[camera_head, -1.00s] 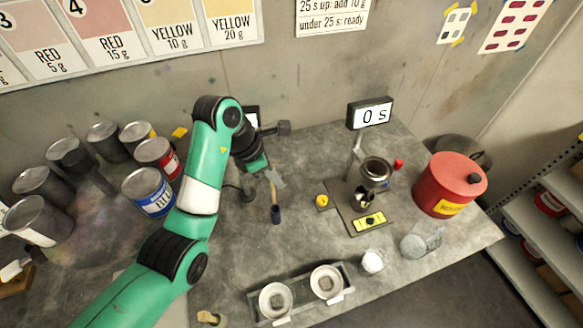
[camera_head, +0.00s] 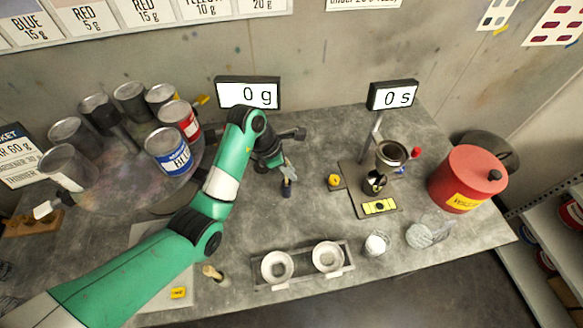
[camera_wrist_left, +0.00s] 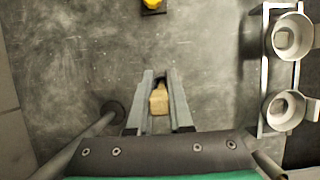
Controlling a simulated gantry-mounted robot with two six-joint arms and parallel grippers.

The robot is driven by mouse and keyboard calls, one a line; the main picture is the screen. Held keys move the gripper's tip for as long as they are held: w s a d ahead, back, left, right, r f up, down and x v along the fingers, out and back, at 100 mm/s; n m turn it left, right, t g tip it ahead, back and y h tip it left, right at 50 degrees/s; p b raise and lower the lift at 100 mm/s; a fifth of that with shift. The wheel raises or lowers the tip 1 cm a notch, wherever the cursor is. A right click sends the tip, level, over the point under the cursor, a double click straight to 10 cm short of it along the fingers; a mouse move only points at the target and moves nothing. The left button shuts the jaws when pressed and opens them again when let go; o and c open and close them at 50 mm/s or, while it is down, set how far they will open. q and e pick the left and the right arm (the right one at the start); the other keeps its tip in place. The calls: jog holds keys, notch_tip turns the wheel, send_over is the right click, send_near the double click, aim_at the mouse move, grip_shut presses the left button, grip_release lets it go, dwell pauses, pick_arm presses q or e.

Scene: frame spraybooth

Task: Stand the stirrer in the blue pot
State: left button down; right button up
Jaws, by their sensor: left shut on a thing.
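My left gripper (camera_head: 285,172) is shut on the stirrer (camera_head: 287,181), a pale wooden stick held roughly upright and pointing down. In the left wrist view the stirrer (camera_wrist_left: 158,101) shows as a wooden piece between the two fingers. In the wrist view only a little dark shows beyond the wood. My right gripper is in neither view.
A rack with two white cups (camera_head: 328,257) stands at the front. A funnel stand (camera_head: 391,155) and red can (camera_head: 467,179) are to the right. A blue-labelled can (camera_head: 168,151) and several others stand left. A wooden-handled item (camera_head: 213,272) is near the front edge.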

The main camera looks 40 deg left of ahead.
pick_arm(q)
jog(key=c, duration=0.7)
grip_release()
jog(key=shift+c, duration=0.2)
jog(key=s+a, duration=0.2)
jog(key=s, duration=0.1)
